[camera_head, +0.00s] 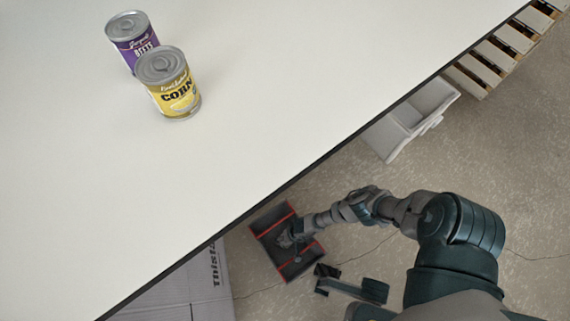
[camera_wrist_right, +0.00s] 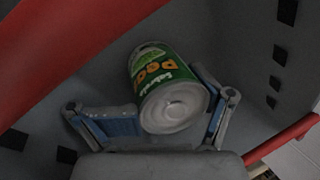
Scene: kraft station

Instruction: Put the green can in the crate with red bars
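The green can (camera_wrist_right: 163,84) is inside the crate with red bars. In the right wrist view it lies tilted, its silver end toward the camera. My right gripper (camera_wrist_right: 168,112) is inside the crate with its fingers spread on both sides of the can; the right finger is very close to it, and contact is unclear. In the head view the grey crate with red bars (camera_head: 268,226) stands on the floor beyond the table edge, and my right arm reaches down into it. The can cannot be made out there.
A yellow corn can (camera_head: 174,92) and a purple can (camera_head: 131,38) stand close together on the white table (camera_head: 270,90). A cardboard box (camera_head: 190,285), a pale grey crate (camera_head: 410,120) and a wooden pallet (camera_head: 500,50) are beside the table. Most of the tabletop is clear.

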